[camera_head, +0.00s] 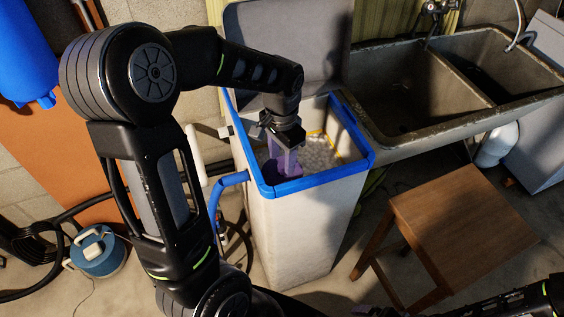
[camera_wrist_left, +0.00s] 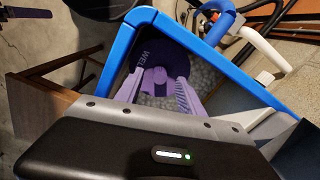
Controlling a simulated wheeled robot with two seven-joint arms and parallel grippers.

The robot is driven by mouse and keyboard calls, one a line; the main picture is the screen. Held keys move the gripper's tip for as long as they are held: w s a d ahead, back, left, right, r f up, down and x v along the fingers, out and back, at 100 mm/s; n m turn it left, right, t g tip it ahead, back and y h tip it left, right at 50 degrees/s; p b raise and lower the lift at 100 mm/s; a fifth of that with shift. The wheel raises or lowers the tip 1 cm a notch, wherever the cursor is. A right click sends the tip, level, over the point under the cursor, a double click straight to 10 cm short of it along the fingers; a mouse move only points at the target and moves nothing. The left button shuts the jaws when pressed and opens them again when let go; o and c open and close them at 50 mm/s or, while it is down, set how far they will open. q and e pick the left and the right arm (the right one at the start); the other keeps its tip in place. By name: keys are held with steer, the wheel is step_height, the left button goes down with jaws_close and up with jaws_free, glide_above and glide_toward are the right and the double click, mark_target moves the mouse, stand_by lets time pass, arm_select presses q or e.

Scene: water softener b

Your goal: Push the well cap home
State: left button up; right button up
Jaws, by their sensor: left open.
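The well cap (camera_wrist_left: 165,60) is a purple disc with raised lettering and a central knob, in the left wrist view inside the blue-rimmed softener cabinet (camera_head: 290,235). Pale salt pellets lie around it. My left gripper (camera_wrist_left: 159,90) is open, its two purple fingers pointing at the cap, one on each side of the knob. Whether they touch it I cannot tell. In the head view the left gripper (camera_head: 285,160) reaches down inside the cabinet and hides most of the cap. My right arm shows at the lower right; its gripper's state is unclear.
The cabinet's grey lid (camera_head: 290,45) stands open behind the opening. A blue hose elbow (camera_head: 225,183) is at its left side. A stone double sink (camera_head: 430,90) and a wooden stool (camera_head: 465,215) stand to the right. A blue canister (camera_head: 98,252) is at the lower left.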

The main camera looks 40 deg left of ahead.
arm_select(q)
step_height(320, 180, up, 5)
steer(key=shift+r, duration=0.2)
stand_by(0.7)
